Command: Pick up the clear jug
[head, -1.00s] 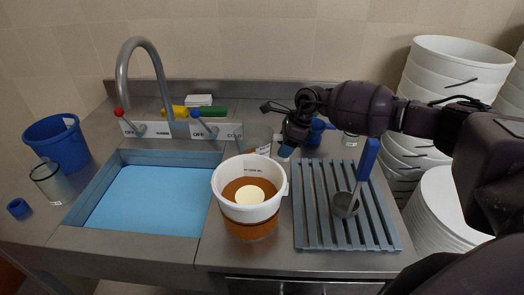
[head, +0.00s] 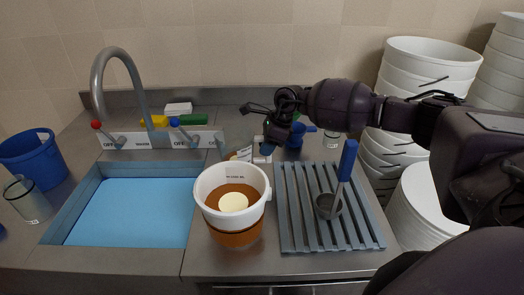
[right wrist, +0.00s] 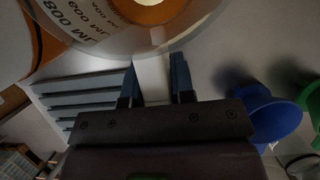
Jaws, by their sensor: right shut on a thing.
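The clear jug (head: 238,155) stands behind the white-and-orange bucket (head: 233,239) in the head view, mostly hidden by it. In the right wrist view the jug's clear wall with printed ML marks (right wrist: 90,25) fills the upper left, close in front of the fingers. My right gripper (head: 268,150) is at the jug's right side. In the right wrist view its blue fingers (right wrist: 154,78) are on either side of a pale strip that looks like the jug's handle. Whether the jug is off the counter I cannot tell. My left gripper is not in view.
A grey slatted rack (head: 360,222) with a blue-handled ladle (head: 346,162) lies right of the bucket. A sink (head: 125,213) is at left, beside a clear beaker (head: 27,202) and blue bucket (head: 35,160). White buckets (head: 425,70) are stacked at right.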

